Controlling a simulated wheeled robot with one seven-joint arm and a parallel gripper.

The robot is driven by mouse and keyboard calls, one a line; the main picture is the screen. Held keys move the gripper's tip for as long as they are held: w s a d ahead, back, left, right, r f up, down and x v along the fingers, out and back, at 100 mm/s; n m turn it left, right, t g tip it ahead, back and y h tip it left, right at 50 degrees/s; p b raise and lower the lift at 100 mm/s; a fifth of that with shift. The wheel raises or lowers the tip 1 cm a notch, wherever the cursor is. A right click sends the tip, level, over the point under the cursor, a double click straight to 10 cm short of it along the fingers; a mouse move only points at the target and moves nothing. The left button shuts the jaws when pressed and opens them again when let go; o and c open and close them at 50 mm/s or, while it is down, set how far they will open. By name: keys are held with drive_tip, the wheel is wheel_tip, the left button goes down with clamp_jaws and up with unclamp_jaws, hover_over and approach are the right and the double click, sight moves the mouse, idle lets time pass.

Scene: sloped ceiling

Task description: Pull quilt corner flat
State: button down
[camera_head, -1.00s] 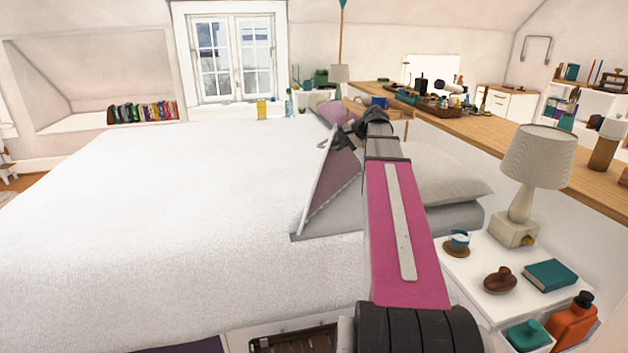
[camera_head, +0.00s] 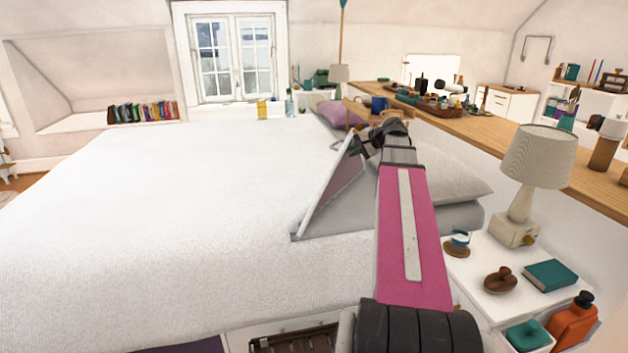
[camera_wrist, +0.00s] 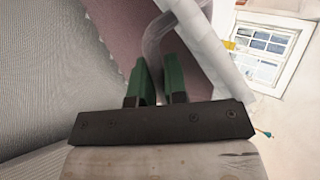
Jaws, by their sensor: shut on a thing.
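A white quilt (camera_head: 170,210) covers the bed. Its near right corner is lifted and folded up, showing a mauve underside (camera_head: 340,185) in the head view. My gripper (camera_head: 362,140) is at the upper tip of this raised flap, beside the pillow. In the wrist view my gripper (camera_wrist: 158,85) has two green fingers shut on the quilt edge, with the mauve underside (camera_wrist: 120,30) to the left and the white top to the right. The exact grip line is partly hidden between the fingers. Grey bedding (camera_head: 335,220) shows under the flap.
A grey pillow (camera_head: 455,180) lies right of my arm. A white nightstand (camera_head: 480,270) holds a lamp (camera_head: 525,185), a teal book (camera_head: 550,274) and small items. A long wooden counter (camera_head: 500,130) runs behind. An orange bottle (camera_head: 572,322) stands at the lower right.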

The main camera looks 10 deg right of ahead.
drive_tip(key=shift+s, duration=0.15)
drive_tip(key=shift+s+d+f+t+y, duration=0.15)
drive_tip(key=shift+s+d+f, duration=0.2)
drive_tip(key=shift+d, duration=0.25)
drive_tip(key=shift+s+d+f+t+y, duration=0.15)
drive_tip(key=shift+s+d+f, duration=0.05)
drive_tip(key=shift+s+d, duration=0.3)
drive_tip(key=shift+d, duration=0.1)
drive_tip(key=shift+f, duration=0.1)
drive_tip(key=shift+s+d+f+t+y, duration=0.3)
drive_tip(key=shift+s+d+f, duration=0.5)
drive_tip(key=shift+d, duration=0.15)
